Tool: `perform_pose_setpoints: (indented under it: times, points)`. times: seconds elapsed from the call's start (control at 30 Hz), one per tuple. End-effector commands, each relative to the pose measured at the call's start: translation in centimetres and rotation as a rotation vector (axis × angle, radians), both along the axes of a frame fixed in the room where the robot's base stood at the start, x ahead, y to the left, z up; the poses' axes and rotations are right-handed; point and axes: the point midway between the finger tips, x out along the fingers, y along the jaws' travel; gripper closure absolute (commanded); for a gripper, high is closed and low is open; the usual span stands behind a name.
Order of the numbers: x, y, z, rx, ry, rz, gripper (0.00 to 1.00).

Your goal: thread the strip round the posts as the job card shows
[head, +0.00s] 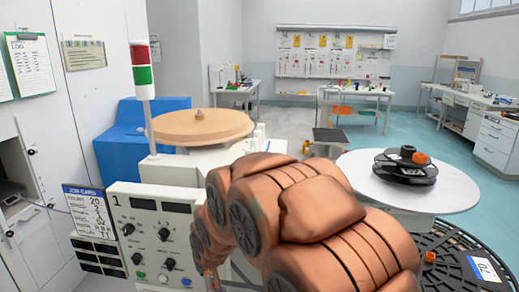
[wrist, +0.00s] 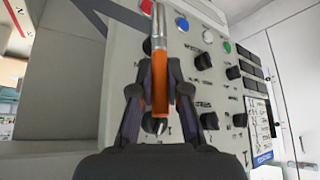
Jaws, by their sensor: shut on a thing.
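My gripper (wrist: 160,92) is in the lower middle of the wrist view, its two dark fingers shut on a narrow orange piece (wrist: 161,85). A silver rod-like part (wrist: 158,28) extends above the orange piece. I cannot tell whether this is the strip's end or a tool. In the head view my copper-coloured arm hides most of the gripper, beside the control panel (head: 150,228). The job card (head: 90,212) hangs at the panel's left, too small to read fully. Small white posts (head: 257,136) stand behind my arm, partly hidden. No strip is clearly visible.
A wooden disc (head: 190,127) lies behind the panel, with a red-green signal tower (head: 141,68) beside it. A round white table (head: 440,192) bears a black reel (head: 404,170). A black perforated disc (head: 440,250) is at front right. Blue-green floor lies beyond.

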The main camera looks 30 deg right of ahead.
Motion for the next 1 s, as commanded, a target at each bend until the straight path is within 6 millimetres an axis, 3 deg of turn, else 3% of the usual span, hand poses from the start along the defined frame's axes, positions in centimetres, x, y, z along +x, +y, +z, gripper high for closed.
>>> perform_pose_setpoints:
  times: [0.27, 0.73, 1.0]
  points:
    - [-3.5, -3.3, 8.2, 0.0, -0.012, -0.125, 1.0]
    - [-12.0, -10.6, 26.0, 0.002, -0.015, -0.417, 1.0]
    - [-15.2, -13.4, 32.7, 0.003, -0.008, -0.528, 1.0]
